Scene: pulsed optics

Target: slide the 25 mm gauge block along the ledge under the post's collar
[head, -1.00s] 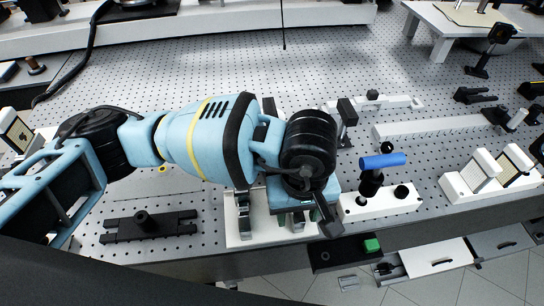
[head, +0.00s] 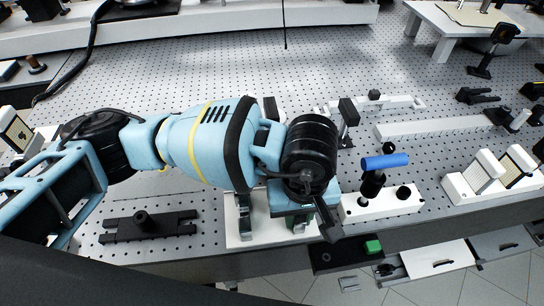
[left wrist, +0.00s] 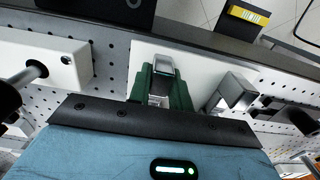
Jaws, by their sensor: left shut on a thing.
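My left gripper (head: 300,221) is over the white plate (head: 262,236) at the table's front edge, in the head view. In the left wrist view its green fingers (left wrist: 160,90) are shut on a small grey metal piece, which looks like the gauge block (left wrist: 162,66). A second grey metal piece (left wrist: 232,92) stands on the plate beside the fingers, apart from them. It looks like the post with its collar, and it also shows in the head view (head: 245,217). The ledge and any contact under the collar cannot be made out. My right gripper is not in view.
A white base (head: 382,205) with a blue-handled tool (head: 385,161) stands just right of the gripper. A black slotted bracket (head: 147,226) lies to the left. White tilted holders (head: 487,172) stand at the right. Open drawers (head: 435,258) lie below the front edge.

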